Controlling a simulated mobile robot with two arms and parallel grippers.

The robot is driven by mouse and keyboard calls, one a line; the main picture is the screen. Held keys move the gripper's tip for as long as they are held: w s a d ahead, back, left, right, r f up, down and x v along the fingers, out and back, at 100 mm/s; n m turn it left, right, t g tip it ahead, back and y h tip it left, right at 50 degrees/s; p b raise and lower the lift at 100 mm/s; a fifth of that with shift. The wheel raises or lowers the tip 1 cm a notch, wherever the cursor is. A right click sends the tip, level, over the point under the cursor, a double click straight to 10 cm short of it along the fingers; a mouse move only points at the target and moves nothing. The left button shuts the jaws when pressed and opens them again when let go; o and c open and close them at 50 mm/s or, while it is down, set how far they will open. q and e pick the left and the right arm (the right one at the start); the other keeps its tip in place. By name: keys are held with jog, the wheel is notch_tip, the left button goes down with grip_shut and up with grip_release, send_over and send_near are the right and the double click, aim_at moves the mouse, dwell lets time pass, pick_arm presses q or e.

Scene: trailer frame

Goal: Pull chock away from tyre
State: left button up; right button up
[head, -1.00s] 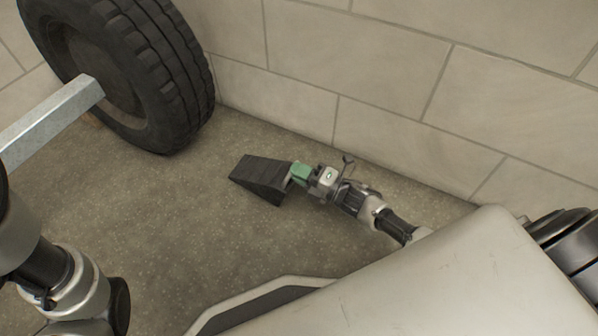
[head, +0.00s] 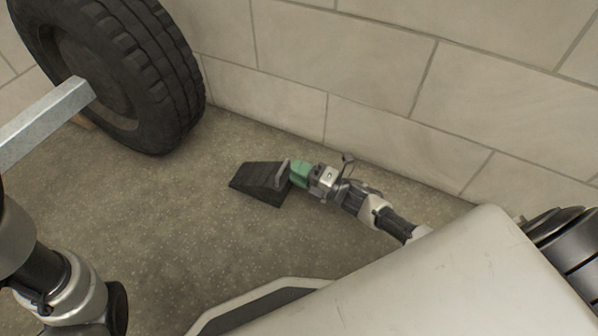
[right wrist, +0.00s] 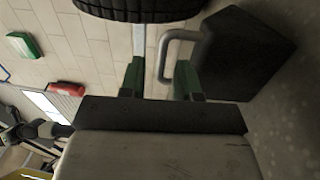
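The chock (head: 260,182) is a dark ribbed wedge lying on the floor, clear of the tyre (head: 160,85), with bare floor between them. Its grey U-shaped handle (head: 283,173) faces my right gripper (head: 292,173). In the right wrist view, the green fingers of the right gripper (right wrist: 160,78) stand apart. One bar of the handle (right wrist: 165,58) shows between them, with the chock body (right wrist: 245,55) at the right. I cannot tell whether a finger touches the handle. Part of my left arm shows at lower left; its gripper is out of view.
A block wall (head: 370,75) runs behind the chock and tyre. A metal beam (head: 45,120) reaches the wheel from the left. Floor (head: 185,235) in front of the chock is clear. Green (right wrist: 24,45) and red (right wrist: 66,89) wall boxes show in the right wrist view.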

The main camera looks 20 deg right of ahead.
jog(key=shift+o, duration=0.5)
jog(key=shift+f, duration=0.1)
jog(key=p+v, duration=0.4)
jog(key=v, duration=0.6)
jog(key=shift+s+d+p, duration=0.25)
jog(key=shift+d+p, duration=0.05)
jog(key=shift+p, duration=0.05)
